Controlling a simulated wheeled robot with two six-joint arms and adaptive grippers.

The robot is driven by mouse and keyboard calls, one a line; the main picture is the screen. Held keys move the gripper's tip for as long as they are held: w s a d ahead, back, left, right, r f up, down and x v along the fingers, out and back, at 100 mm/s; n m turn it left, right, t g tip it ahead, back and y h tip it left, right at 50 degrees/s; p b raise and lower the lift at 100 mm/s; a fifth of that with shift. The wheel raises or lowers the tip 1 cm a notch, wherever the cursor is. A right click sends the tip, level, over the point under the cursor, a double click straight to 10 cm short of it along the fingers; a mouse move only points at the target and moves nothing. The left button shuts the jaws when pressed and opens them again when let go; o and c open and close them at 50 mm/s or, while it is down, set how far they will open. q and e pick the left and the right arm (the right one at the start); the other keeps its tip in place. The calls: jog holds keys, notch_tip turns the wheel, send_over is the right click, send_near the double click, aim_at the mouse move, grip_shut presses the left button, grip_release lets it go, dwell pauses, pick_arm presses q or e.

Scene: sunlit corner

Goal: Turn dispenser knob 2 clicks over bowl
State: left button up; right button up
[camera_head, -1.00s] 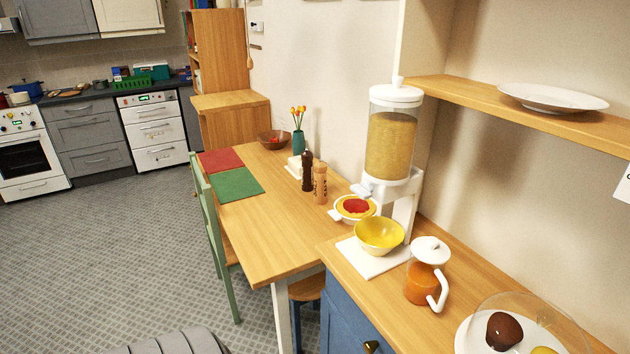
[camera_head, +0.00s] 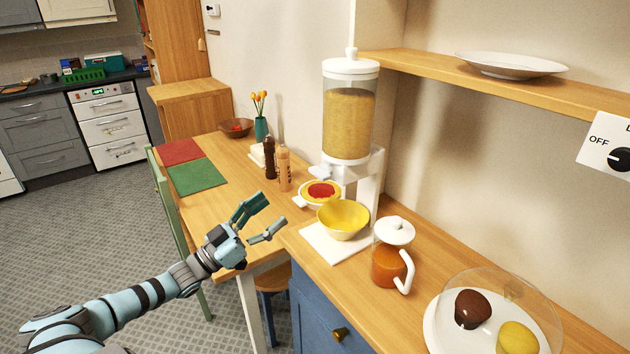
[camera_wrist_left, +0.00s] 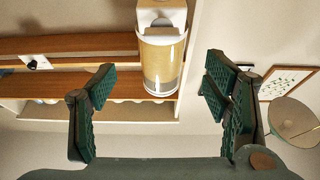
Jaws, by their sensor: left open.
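The dispenser (camera_head: 348,120) is a clear cylinder of yellowish grain with a white lid, on a white stand at the back of the counter. It also shows in the left wrist view (camera_wrist_left: 163,62), between the fingers. Its white knob (camera_head: 331,171) sits at the lower left of the cylinder. The yellow bowl (camera_head: 343,219) stands below it on the white base (camera_head: 325,245). My left gripper (camera_head: 272,213) is open and empty, left of the bowl and apart from it and the knob. Both fingers are spread in the left wrist view (camera_wrist_left: 160,72). My right gripper is out of view.
A dish with red contents (camera_head: 320,192) stands just behind the bowl, with pepper mill (camera_head: 269,158) and shaker (camera_head: 284,168) beyond. An orange jug (camera_head: 388,265) and a glass dome (camera_head: 500,310) stand to the right. A shelf (camera_head: 430,68) juts out above the counter.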

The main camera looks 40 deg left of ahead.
pick_arm(q)
jog(key=b, duration=0.3)
send_near(315, 176)
jog(key=x, duration=0.4)
jog(key=shift+w+r, duration=0.15)
jog(key=shift+w, duration=0.2)
jog(key=x, duration=0.5)
jog(key=shift+p, duration=0.4)
jog(key=shift+s, duration=0.1)
jog(key=shift+c, duration=0.2)
jog(key=shift+d, duration=0.15)
jog(key=c, duration=1.1)
jog(key=shift+m, duration=0.5)
